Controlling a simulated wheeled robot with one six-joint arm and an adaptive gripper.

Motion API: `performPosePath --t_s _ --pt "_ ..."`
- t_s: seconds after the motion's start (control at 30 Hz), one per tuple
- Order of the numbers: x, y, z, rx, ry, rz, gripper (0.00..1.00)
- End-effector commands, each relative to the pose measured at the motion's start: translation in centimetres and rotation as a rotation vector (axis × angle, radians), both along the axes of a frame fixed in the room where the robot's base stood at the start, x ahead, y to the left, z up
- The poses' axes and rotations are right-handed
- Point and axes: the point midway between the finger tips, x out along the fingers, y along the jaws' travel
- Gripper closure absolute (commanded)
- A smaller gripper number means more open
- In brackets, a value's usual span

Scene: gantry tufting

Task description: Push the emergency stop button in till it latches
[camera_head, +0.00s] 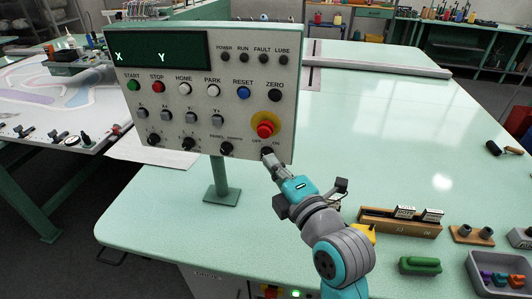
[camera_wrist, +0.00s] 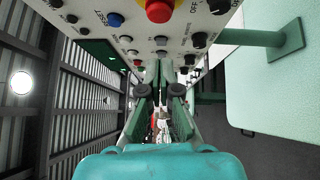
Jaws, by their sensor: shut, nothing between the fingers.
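The emergency stop button (camera_head: 265,129) is a red mushroom head on a yellow round plate, at the lower right of the grey control panel (camera_head: 136,104). In the wrist view the red button (camera_wrist: 159,10) shows at the top edge, partly cut off. It looks raised from its plate, but I cannot tell for certain whether it is latched. My gripper (camera_head: 268,160) is shut and empty, with its tips just below the button, by the OFF/ON knob (camera_head: 267,151). In the wrist view my gripper (camera_wrist: 160,72) points toward the panel. No contact with the button shows.
The panel stands on a green post (camera_head: 219,176) on the pale green table (camera_head: 150,216). Other buttons and knobs, such as the blue RESET button (camera_head: 243,92), surround the stop button. A wooden block holder (camera_head: 390,226) and a grey bin (camera_head: 477,262) lie to the right.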

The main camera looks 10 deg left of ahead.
Motion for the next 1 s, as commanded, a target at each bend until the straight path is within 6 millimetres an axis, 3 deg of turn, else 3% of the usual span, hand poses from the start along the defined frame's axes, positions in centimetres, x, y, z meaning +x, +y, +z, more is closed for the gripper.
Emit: performPosePath --t_s 0.13,0.33,1.0 --pt "-2.0 -1.5 -0.1 0.0 0.0 -0.002 1.0" --pt "-3.4 -2.6 -0.2 0.0 0.001 -0.001 1.0" --pt "-3.7 -2.7 -0.2 0.0 0.0 0.0 1.0"
